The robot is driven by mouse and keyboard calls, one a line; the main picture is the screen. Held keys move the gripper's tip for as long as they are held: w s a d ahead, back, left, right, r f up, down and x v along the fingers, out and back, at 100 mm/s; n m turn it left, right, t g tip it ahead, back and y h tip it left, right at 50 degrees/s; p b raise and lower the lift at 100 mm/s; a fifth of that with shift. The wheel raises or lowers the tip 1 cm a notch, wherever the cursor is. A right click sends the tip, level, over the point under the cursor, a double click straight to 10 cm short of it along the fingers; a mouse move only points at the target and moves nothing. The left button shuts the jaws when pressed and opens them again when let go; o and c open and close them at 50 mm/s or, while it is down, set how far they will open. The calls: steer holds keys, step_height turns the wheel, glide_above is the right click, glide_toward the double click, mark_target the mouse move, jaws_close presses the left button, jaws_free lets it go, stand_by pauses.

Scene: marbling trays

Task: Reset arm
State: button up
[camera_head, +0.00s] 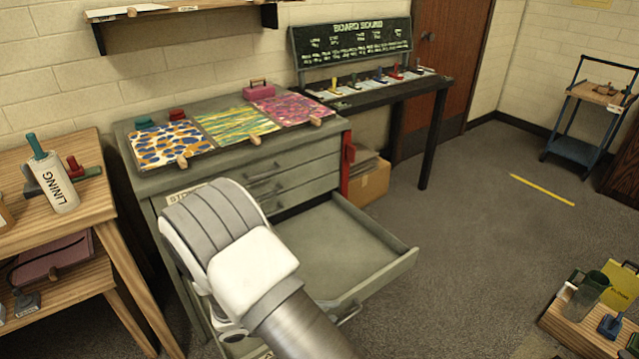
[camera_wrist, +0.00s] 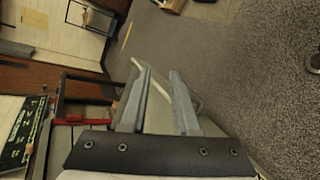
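My gripper (camera_wrist: 159,72) shows in the wrist view with its two grey fingers apart and nothing visible between them. In the head view my arm (camera_head: 245,265) reaches up from the bottom in front of the grey-green cabinet, and the gripper itself is not in view there. The open drawer (camera_head: 375,268) of the cabinet is pulled out and looks empty in its visible part. My arm hides its left part. The drawer also shows behind and between the fingers in the wrist view (camera_wrist: 158,115). I cannot tell whether the fingers touch it.
Patterned sheets (camera_head: 235,122) lie on the cabinet top (camera_head: 165,181). A wooden table (camera_head: 88,205) with a white bottle (camera_head: 52,182) stands at left. A black table (camera_head: 425,87) and cardboard box (camera_head: 370,183) are behind the drawer. Open floor (camera_head: 470,240) lies to the right.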

steer(key=s+d+r+m+g+y, duration=0.1)
steer(key=d+r+m+g, duration=0.15)
steer(key=r, duration=0.35)
steer(key=s+d+r+m+g+y, duration=0.1)
steer(key=d+r+m+y, duration=0.15)
steer(key=r, duration=0.35)
steer(key=s+d+r+m+t+y, duration=0.2)
steer(key=s+d+r+m+y, duration=0.15)
steer(key=s+r, duration=0.5)
steer(key=s+d+r+m+t+y, duration=0.15)
steer(key=s+d+r+y, duration=0.35)
steer(key=r, duration=0.7)
step_height(320, 180, up, 13)
steer(key=s+a+p, duration=0.1)
steer(key=p, duration=1.1)
steer(key=shift+f+h+p, duration=0.2)
steer(key=shift+h+p, duration=0.1)
